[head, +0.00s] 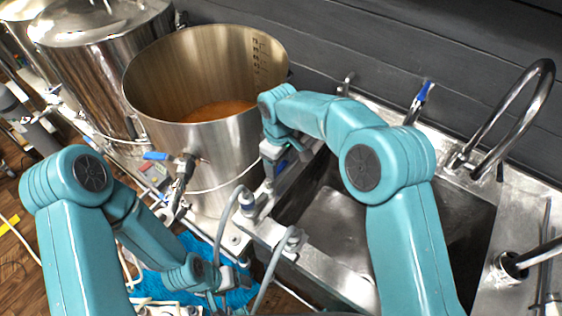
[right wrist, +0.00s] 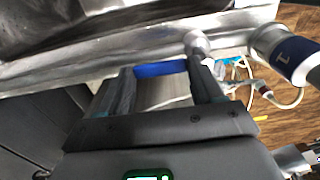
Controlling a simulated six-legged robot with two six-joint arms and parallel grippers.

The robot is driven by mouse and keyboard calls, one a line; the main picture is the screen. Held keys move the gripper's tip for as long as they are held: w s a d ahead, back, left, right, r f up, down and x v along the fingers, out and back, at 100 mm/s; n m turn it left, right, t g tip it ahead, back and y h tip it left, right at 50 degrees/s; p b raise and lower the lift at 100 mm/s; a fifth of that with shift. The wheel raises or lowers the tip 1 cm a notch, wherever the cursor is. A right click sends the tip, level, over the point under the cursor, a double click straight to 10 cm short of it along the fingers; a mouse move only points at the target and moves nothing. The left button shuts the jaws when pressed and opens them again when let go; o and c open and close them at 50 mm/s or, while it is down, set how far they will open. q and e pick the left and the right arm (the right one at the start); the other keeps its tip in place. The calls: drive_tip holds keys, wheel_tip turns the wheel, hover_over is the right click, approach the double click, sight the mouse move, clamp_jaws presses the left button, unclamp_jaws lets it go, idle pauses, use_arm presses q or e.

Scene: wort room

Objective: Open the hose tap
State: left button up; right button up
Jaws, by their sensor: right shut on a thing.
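The hose tap's blue handle (right wrist: 160,69) lies between the two fingers of my right gripper (right wrist: 163,80) in the right wrist view. A silver fitting (right wrist: 197,45) sits just beyond the right finger. In the head view my right gripper (head: 272,170) is at the left edge of the sink, beside the big pot, and shut on the handle. The handle is mostly hidden there by the gripper and arm. My left gripper (head: 228,285) is low in front of the pot, near grey hoses; its fingers are too small and covered to read.
A sink (head: 335,225) lies to the right, with a curved faucet (head: 545,85) and another blue-levered tap (head: 422,93) behind. Grey hoses (head: 222,222) rise near the front edge.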

sight(280, 168)
drive_tip(key=shift+w+r, duration=0.2)
drive_tip(key=shift+r, duration=0.15)
drive_tip(key=o, duration=1.5)
drive_tip(key=shift+s, duration=0.1)
drive_tip(key=shift+s+f, duration=0.1)
wheel_tip(280, 168, up, 16)
drive_tip(key=shift+r, duration=0.15)
drive_tip(key=shift+s, duration=0.1)
